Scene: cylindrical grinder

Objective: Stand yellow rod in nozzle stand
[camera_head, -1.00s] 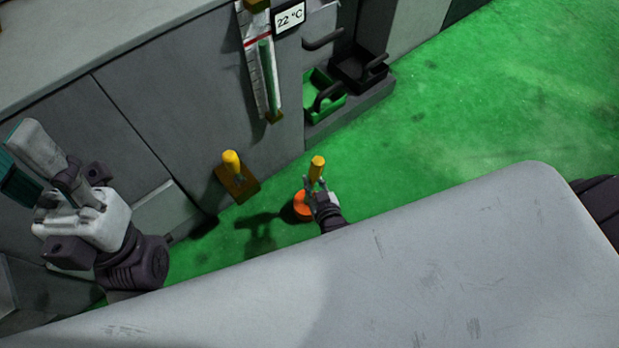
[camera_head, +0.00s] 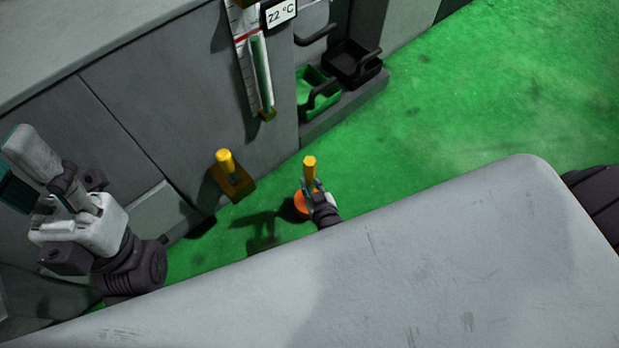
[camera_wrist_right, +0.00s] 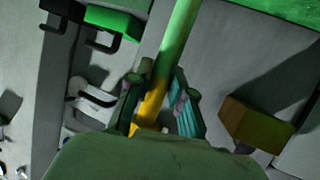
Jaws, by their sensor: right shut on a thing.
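My right gripper (camera_head: 311,186) is shut on a yellow rod (camera_head: 310,165), whose upper end stands up out of the fingers in the head view. In the right wrist view, a rod-like shape (camera_wrist_right: 153,104) between the fingers is yellow near them and green farther off; I cannot tell if it is all one piece. A brown block (camera_head: 236,186) with an upright yellow piece (camera_head: 225,160) stands to the left, apart from my gripper. I cannot tell for certain whether this is the nozzle stand. My left gripper (camera_head: 28,165) is at the far left; its jaw opening is unclear.
An orange round thing (camera_head: 300,203) shows partly behind my right gripper. A gauge with a green column (camera_head: 260,75) and a 22 °C display (camera_head: 281,13) are on the grey machine. A green tray (camera_head: 313,100) and black tray (camera_head: 351,66) lie right. Green floor is open farther right.

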